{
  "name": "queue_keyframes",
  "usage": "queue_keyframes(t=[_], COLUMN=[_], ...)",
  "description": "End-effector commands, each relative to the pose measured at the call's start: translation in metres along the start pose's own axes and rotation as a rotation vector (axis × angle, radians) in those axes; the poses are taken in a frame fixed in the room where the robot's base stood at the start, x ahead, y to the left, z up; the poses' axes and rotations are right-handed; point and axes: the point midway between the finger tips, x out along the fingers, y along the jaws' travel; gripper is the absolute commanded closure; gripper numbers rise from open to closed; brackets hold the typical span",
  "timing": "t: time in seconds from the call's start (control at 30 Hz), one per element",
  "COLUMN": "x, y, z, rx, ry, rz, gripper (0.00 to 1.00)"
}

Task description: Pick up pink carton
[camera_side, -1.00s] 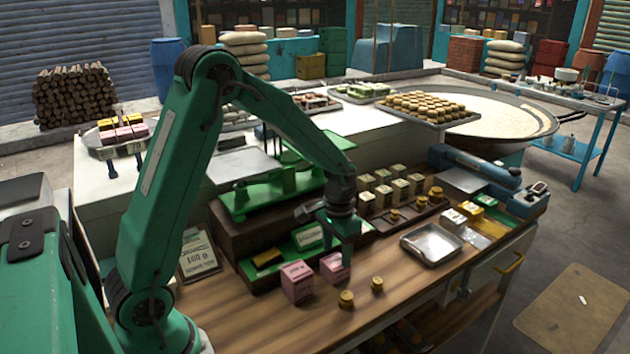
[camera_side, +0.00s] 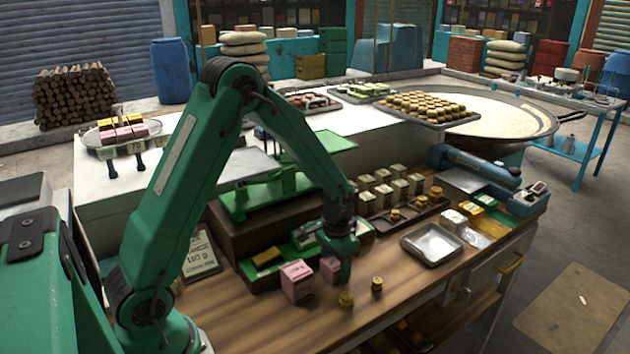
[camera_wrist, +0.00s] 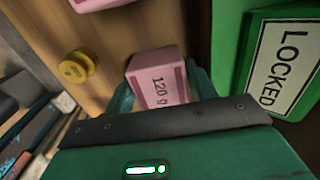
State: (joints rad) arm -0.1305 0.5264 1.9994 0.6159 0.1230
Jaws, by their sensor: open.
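Two pink cartons stand on the wooden counter. The left pink carton (camera_side: 297,281) is fully in view, with nothing holding it. The other pink carton (camera_side: 329,268) is partly hidden behind my gripper (camera_side: 340,268). In the wrist view this pink carton (camera_wrist: 157,78) is labelled "120 g". It sits between my open green fingers, one on each side; I cannot tell whether they touch it. The edge of a second pink carton (camera_wrist: 100,3) shows at the top of the wrist view.
A green box with a "LOCKED" label (camera_wrist: 284,62) lies close beside the carton. A metal tray (camera_side: 431,243) is to the right, and the counter's front left is bare.

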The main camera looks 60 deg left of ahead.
Motion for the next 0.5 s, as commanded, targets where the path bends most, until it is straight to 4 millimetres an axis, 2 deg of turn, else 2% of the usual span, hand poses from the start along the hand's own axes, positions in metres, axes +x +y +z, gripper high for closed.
queue_keyframes(t=[0.17, 0.3, 0.5], x=[-0.0003, -0.0004, -0.0006], y=[0.0000, 0.0000, 0.0000], z=[-0.0001, -0.0002, -0.0004], rx=[0.000, 0.000, 0.000], ry=[0.000, 0.001, 0.001], rz=[0.000, 0.000, 0.000], gripper=[0.46, 0.74, 0.75])
